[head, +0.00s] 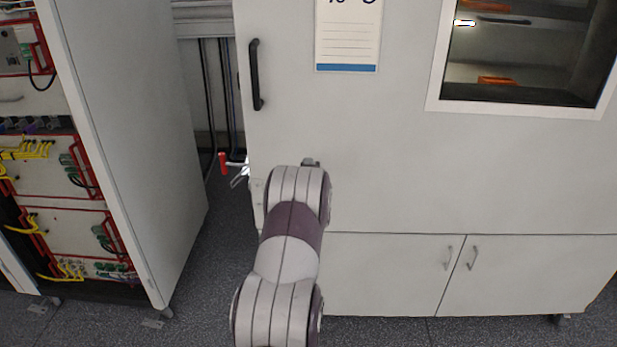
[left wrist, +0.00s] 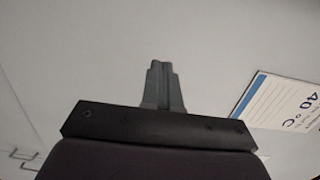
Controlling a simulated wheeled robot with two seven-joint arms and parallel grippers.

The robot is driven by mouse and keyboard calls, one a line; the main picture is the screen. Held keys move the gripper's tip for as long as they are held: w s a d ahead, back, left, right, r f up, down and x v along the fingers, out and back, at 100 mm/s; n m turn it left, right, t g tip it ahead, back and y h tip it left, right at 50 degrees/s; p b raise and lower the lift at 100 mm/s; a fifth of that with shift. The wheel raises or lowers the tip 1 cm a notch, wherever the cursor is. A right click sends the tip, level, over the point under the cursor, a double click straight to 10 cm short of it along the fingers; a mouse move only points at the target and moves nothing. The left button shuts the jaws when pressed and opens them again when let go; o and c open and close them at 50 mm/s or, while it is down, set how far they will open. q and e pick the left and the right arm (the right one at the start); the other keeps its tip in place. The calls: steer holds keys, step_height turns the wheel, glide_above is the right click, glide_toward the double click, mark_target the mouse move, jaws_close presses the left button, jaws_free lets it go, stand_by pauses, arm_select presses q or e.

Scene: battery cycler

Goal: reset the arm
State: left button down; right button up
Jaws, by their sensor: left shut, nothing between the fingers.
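My left arm (head: 285,255) reaches up from the bottom middle of the head view, in front of the white cabinet (head: 400,170). Its gripper is mostly hidden there behind my own wrist. In the left wrist view my left gripper (left wrist: 161,68) is shut, its two grey fingers together with nothing between them. The pale cabinet front fills the view behind the fingers; I cannot tell how far away it is. My right gripper is in neither view.
The cabinet has a black vertical handle (head: 256,75), a temperature sign (head: 348,35), a window (head: 530,50) and lower doors with small handles (head: 473,258). An open rack (head: 65,170) with yellow cables stands at left. Dark floor (head: 205,280) lies between.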

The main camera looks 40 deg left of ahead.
arm_select(q)
steer(key=s+d+f+n+g+h, duration=0.35)
steer(key=d+f, duration=0.25)
steer(key=d, duration=0.2)
steer(key=s+d+f+n+g+h, duration=0.2)
steer(key=s+d+f+n+h, duration=0.25)
steer(key=d+f, duration=0.25)
steer(key=s+d+r+g+h, duration=0.1)
steer(key=s+d, duration=0.5)
steer(key=d, duration=0.3)
steer(key=s+d+r+g+h, duration=0.2)
steer(key=s+d, duration=0.3)
steer(key=d, duration=0.5)
steer(key=s+d+r+g+h, duration=0.2)
steer(key=s+d, duration=0.4)
steer(key=d, duration=0.3)
steer(key=shift+s+d, duration=0.3)
